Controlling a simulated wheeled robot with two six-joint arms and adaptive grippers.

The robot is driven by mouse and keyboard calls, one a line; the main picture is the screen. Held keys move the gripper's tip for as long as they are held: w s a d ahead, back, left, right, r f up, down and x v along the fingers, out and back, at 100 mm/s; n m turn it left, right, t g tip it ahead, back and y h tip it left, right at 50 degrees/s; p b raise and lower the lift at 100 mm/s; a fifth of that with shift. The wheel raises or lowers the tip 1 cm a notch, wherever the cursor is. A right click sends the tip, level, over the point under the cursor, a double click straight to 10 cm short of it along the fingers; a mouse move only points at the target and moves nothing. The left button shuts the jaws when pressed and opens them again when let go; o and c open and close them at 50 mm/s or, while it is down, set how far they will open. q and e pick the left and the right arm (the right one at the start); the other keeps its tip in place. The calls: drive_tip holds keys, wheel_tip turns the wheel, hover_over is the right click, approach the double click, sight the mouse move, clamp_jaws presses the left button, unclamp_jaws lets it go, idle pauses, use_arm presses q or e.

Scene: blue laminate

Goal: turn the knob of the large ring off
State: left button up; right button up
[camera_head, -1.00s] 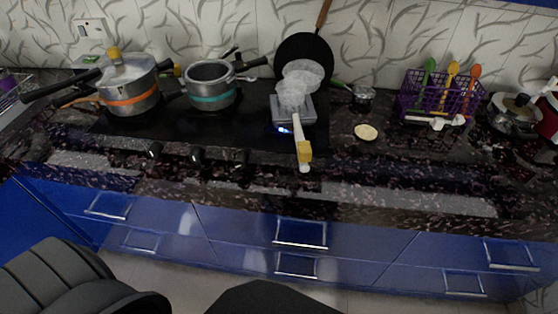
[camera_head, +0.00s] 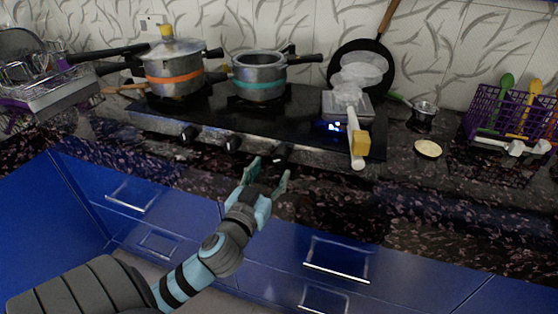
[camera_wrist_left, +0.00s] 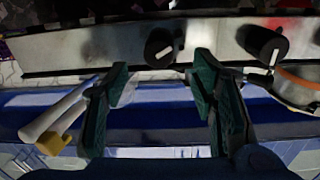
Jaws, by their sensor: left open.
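The black cooktop (camera_head: 215,112) has a metal front with black knobs: a left knob (camera_head: 188,133), a middle knob (camera_head: 233,142) and a right knob (camera_head: 280,150). My left gripper (camera_head: 268,171) is open and empty, just in front of and below the right knob. In the left wrist view, one knob (camera_wrist_left: 160,47) lies beyond the gap between my open fingers (camera_wrist_left: 159,78), apart from them; its white mark is slanted. Another knob (camera_wrist_left: 263,44) is to its right, its mark nearer vertical. The rings under the pots are hidden, so I cannot tell their sizes. My right gripper is out of view.
A pressure cooker with an orange band (camera_head: 174,78) and a pot with a teal band (camera_head: 260,86) stand on the cooktop. A yellow-and-white handle (camera_head: 357,143) sticks out over its front right. Blue drawers (camera_head: 290,242) are below.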

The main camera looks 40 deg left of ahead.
sight(279, 159)
use_arm(q)
drive_tip(key=x, duration=0.6)
drive_tip(key=shift+w, duration=0.1)
drive_tip(key=c, duration=1.1)
drive_tip(key=shift+c, duration=0.2)
